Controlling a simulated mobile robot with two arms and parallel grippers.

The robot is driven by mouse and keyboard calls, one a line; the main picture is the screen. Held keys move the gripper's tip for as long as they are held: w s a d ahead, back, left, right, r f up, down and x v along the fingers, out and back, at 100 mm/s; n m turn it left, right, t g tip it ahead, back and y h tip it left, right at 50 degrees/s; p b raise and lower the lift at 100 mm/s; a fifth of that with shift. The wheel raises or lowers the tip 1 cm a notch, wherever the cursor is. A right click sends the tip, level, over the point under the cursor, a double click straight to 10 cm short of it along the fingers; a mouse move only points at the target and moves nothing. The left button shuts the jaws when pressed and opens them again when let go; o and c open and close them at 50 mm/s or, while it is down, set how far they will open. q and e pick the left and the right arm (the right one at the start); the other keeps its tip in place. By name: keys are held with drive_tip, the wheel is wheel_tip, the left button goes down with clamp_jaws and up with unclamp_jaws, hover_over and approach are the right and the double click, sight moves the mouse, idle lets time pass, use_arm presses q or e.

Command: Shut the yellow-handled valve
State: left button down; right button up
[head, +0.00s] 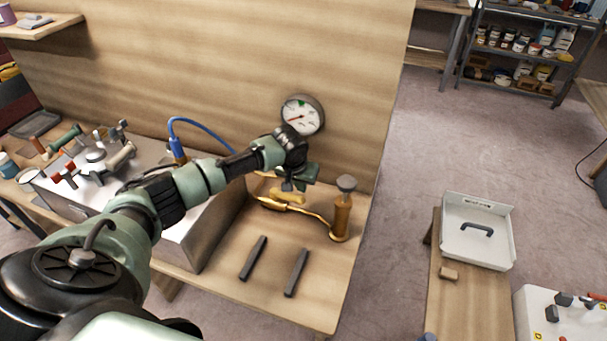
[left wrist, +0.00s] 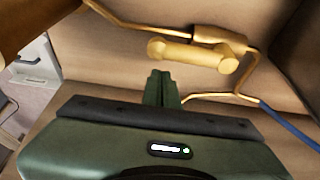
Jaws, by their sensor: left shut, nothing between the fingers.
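The yellow valve handle (head: 288,197) is on a brass pipe (head: 313,214) above the wooden bench, at the foot of the plywood panel. In the left wrist view the handle (left wrist: 188,53) is a thick bar beside the brass valve body (left wrist: 215,34), lying roughly along the pipe at a slight angle. My left gripper (head: 289,186) is shut and empty. It is just above and behind the handle in the head view. In the left wrist view its closed fingertips (left wrist: 161,74) point towards the handle; whether they touch it I cannot tell. My right gripper is not in view.
A pressure gauge (head: 302,115) is on the panel behind my wrist. A blue hose (head: 200,129) joins the piping. A brass cylinder (head: 342,214) stands right of the valve. Two dark bars (head: 297,272) lie in front.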

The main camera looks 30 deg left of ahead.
use_arm(q)
drive_tip(key=shift+s+d+f, duration=0.15)
drive_tip(key=shift+s, duration=0.45)
drive_tip(key=shift+s, duration=0.1)
